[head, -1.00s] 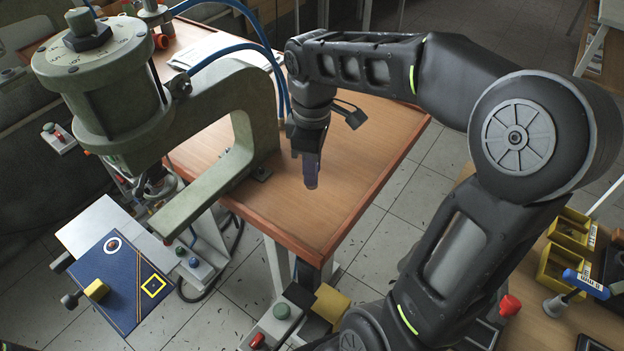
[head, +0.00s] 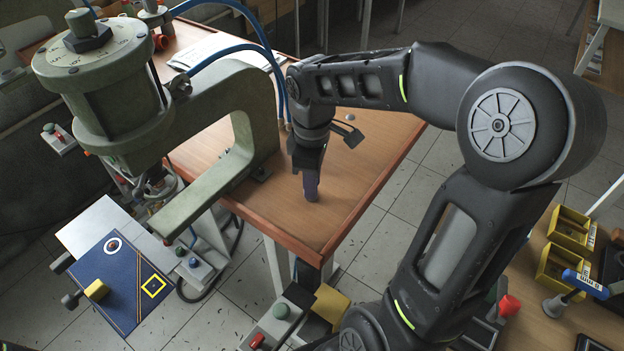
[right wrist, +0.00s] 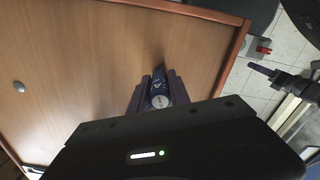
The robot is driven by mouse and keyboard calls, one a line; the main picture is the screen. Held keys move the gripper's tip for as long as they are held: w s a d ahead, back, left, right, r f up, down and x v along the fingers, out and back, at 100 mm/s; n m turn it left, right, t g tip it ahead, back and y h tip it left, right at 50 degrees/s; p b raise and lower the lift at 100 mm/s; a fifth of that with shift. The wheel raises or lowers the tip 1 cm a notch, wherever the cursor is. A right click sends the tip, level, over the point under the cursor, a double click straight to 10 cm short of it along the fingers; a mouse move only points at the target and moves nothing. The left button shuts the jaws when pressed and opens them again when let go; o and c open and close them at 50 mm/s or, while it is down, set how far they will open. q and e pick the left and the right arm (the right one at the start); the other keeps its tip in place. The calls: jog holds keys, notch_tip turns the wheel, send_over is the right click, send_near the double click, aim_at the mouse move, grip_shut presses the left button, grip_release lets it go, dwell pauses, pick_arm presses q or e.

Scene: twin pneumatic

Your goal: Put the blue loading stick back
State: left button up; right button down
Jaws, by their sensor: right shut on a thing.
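The blue loading stick (right wrist: 159,88) shows in the right wrist view as a short dark blue cylinder with white marks and a pale near end. My right gripper (right wrist: 158,92) is shut on it, with a finger on each side. In the head view the right gripper (head: 311,194) points down over the front right part of the wooden table (head: 340,225). The fingers hide most of the stick there. The fingertips are low, close to the tabletop; I cannot tell whether the stick touches it. My left gripper is not in view.
A green-grey press (head: 235,105) stands left of the gripper, with blue hoses (head: 240,48) near my forearm. A small grey disc (head: 348,117) lies on the table. A blue-handled tool (head: 585,283) and yellow bins (head: 560,266) are at the right. Tabletop around the gripper is mostly clear.

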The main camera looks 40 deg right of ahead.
jog(key=c, duration=1.2)
grip_release()
jog(key=shift+f, duration=0.1)
notch_tip(320, 180, up, 12)
jog(key=shift+r+p, duration=0.2)
jog(key=shift+p, duration=0.15)
